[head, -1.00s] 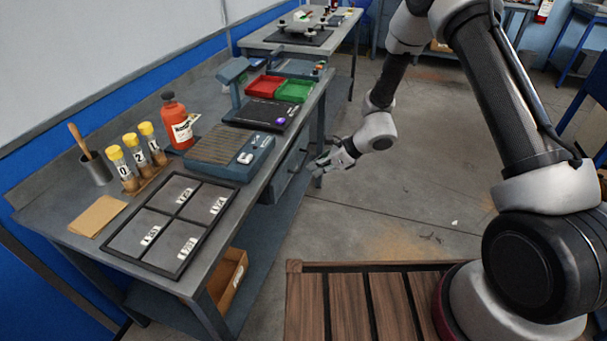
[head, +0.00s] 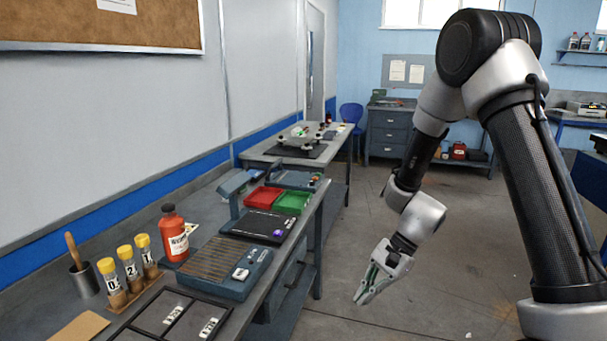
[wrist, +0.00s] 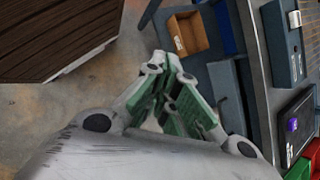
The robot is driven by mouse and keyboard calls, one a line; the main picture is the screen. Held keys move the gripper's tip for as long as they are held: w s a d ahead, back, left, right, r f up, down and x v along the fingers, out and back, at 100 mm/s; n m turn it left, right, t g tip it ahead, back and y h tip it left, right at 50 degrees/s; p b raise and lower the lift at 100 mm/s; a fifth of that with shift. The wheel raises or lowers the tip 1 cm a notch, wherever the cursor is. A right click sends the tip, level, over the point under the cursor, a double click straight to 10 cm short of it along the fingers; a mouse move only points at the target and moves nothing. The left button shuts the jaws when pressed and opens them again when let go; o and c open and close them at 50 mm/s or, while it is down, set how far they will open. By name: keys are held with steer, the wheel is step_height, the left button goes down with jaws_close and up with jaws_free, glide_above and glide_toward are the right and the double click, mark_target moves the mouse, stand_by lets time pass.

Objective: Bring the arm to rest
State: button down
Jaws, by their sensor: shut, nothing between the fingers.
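My gripper (head: 368,292) hangs from my bent arm over the open floor, to the right of the workbench in the head view. Its fingers point down and to the left, and they are closed together with nothing between them. In the wrist view the gripper (wrist: 180,85) shows its green finger pads close together, with the floor and the bench's lower shelf beyond. It appears clear of the bench.
The workbench (head: 225,318) at left holds numbered yellow-capped tubes (head: 130,268), a red bottle (head: 173,235), a ridged device (head: 222,262), a red tray (head: 263,197) and a green tray (head: 292,202). An open box (wrist: 188,33) sits beneath it. The floor (head: 440,280) beside my arm is clear.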

steer(key=s+d+r+n+t+h, duration=0.3)
steer(key=s+d+r, duration=0.5)
steer(key=r, duration=0.5)
steer(key=s+d+r+n+t+h, duration=0.4)
steer(key=s+d+r+n, duration=0.2)
steer(key=d+r, duration=0.7)
steer(key=shift+s+d+r+n, duration=0.2)
steer(key=shift+s+r+n, duration=0.1)
steer(key=shift+s+r, duration=0.55)
